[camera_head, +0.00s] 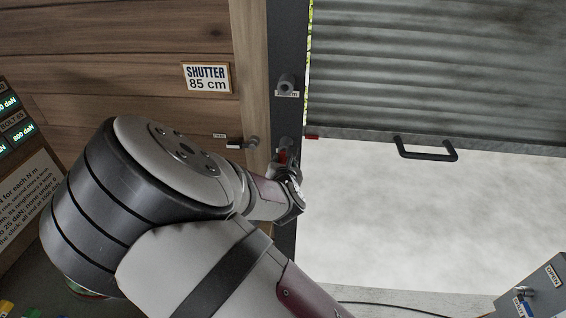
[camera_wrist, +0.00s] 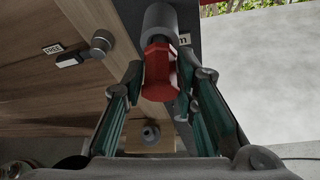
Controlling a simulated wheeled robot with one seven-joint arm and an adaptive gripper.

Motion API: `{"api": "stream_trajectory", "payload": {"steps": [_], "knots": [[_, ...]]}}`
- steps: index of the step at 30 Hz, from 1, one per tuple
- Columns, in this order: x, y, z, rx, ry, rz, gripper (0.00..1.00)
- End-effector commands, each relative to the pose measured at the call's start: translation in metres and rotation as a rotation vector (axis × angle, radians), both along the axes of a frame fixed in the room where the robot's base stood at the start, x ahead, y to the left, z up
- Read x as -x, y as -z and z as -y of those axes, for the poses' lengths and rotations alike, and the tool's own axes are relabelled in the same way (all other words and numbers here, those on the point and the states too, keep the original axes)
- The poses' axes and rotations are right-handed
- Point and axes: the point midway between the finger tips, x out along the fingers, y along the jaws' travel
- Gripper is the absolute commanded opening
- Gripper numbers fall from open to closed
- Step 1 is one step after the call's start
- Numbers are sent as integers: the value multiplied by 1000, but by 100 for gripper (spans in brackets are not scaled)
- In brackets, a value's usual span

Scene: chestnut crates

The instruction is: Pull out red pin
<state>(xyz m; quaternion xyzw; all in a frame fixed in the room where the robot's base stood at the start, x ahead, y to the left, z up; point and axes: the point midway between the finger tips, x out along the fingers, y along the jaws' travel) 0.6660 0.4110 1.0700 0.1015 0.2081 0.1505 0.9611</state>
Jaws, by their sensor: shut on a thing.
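The red pin (camera_wrist: 158,75) sits in the middle of the wrist view, between the two fingers of my gripper (camera_wrist: 163,88). Its far end meets a grey cylindrical socket (camera_wrist: 160,22) on the dark post. The fingers are shut on the red pin's head. In the head view the red pin (camera_head: 283,157) shows as a small red patch at the dark post (camera_head: 287,60), and my gripper (camera_head: 287,172) is at it, partly hidden by my arm.
A corrugated shutter (camera_head: 440,70) with a black handle (camera_head: 427,152) hangs partly raised right of the post. A lever labelled FREE (camera_wrist: 85,52) is on the wooden wall to the left. A grey control box (camera_head: 540,292) stands at lower right.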

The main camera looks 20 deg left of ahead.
Motion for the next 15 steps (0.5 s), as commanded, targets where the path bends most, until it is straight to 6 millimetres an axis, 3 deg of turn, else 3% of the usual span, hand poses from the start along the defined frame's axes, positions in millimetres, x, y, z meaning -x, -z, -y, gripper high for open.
{"api": "stream_trajectory", "payload": {"steps": [1, 3, 15], "knots": [[0, 0, 0, 0, 0, 1, 13], [0, 0, 0, 0, 0, 1, 0], [8, -1, 2, 0, 0, 0, 0]]}}
